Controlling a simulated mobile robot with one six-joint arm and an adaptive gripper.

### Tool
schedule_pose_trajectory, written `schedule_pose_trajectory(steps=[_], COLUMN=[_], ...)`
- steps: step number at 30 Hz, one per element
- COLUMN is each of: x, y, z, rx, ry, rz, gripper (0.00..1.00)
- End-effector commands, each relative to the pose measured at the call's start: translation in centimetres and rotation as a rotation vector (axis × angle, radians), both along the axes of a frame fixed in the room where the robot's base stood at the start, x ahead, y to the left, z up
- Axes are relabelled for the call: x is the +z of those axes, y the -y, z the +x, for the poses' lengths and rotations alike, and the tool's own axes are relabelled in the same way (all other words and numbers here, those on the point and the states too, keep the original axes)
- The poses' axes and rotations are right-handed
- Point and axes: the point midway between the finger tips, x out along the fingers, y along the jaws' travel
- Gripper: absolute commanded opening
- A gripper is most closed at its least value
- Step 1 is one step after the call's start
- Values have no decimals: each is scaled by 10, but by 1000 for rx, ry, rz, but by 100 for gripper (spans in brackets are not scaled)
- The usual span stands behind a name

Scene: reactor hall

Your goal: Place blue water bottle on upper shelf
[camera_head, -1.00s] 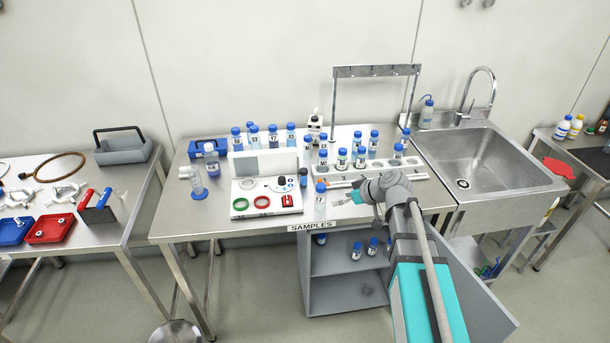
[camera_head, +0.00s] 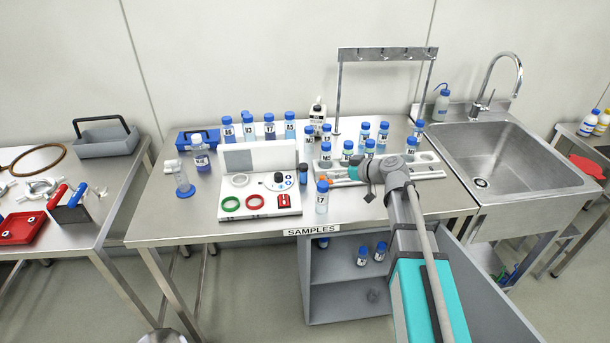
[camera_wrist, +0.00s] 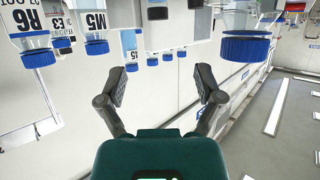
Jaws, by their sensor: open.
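Several blue-capped bottles stand on the steel table; I cannot tell which is the blue water bottle. A bottle marked 17 (camera_head: 322,200) stands alone at the table's front edge. Others stand in a grey rack (camera_head: 432,172). The open cabinet under the table has a shelf (camera_head: 345,271) with several small bottles.
A control box (camera_head: 260,203) with green and red rings is left of bottle 17. A steel hook frame (camera_head: 388,53) stands behind the rack. A sink (camera_head: 490,150) is at right. The open cabinet door (camera_head: 490,290) sticks out at right.

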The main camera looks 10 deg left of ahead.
Motion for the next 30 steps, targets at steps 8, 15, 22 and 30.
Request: schedule_pose_trajectory(steps=[8, 15, 22, 30], x=[-1, -3, -13, -29], y=[0, -1, -18, -50], z=[0, 2, 12, 30], rx=[-1, -1, -1, -1], ry=[2, 1, 0, 0], rz=[0, 1, 0, 0], gripper=[85, 85, 85, 85])
